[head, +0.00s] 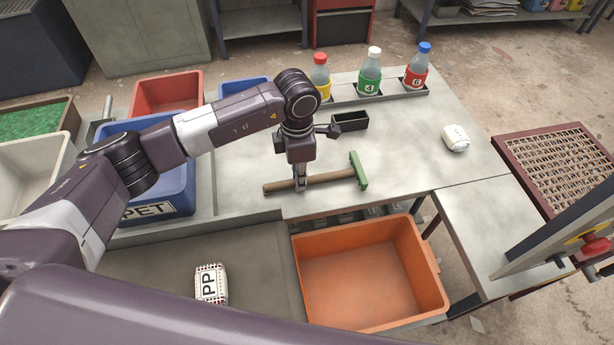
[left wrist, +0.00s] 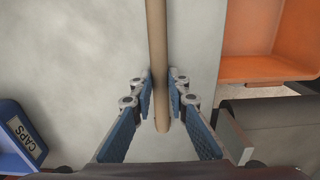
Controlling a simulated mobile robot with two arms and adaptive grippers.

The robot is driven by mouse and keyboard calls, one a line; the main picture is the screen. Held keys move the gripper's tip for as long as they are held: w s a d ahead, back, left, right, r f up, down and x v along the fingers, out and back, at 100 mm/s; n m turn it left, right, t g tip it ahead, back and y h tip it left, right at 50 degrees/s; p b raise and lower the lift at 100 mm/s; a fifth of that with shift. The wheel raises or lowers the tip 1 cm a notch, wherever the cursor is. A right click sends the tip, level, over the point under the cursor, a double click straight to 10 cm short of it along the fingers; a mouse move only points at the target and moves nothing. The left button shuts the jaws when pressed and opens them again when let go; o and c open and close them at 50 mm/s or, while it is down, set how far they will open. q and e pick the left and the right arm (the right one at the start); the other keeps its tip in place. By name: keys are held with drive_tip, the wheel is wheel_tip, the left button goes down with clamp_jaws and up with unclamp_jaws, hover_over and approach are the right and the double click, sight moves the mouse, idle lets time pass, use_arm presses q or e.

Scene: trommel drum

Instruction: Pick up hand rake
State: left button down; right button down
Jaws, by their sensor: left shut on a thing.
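The hand rake has a brown wooden handle (head: 330,177) and a green head (head: 359,171). It lies crosswise near the front edge of the grey table, head to the right. My left gripper (head: 301,185) points down and is shut on the handle, left of its middle. In the left wrist view the handle (left wrist: 156,40) runs between the two blue-padded fingers (left wrist: 160,88), and the green head is out of frame. I cannot tell whether the rake still touches the table. My right gripper is not in view.
An orange bin (head: 360,280) stands below the table's front edge. A blue PET bin (head: 175,190) and a red bin (head: 168,92) are left. Several capped bottles (head: 369,75) stand in a rack at the back. A small black tray (head: 350,121) sits behind the rake. The table's right is mostly clear.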

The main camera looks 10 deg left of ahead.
use_arm(q)
wheel_tip(320, 180, up, 20)
drive_tip(key=b, duration=0.3)
drive_tip(key=shift+f+b, duration=0.15)
drive_tip(key=shift+b, duration=0.25)
wheel_tip(320, 180, up, 10)
drive_tip(key=p, duration=0.6)
drive_tip(key=shift+p, duration=0.35)
drive_tip(key=shift+f, duration=0.1)
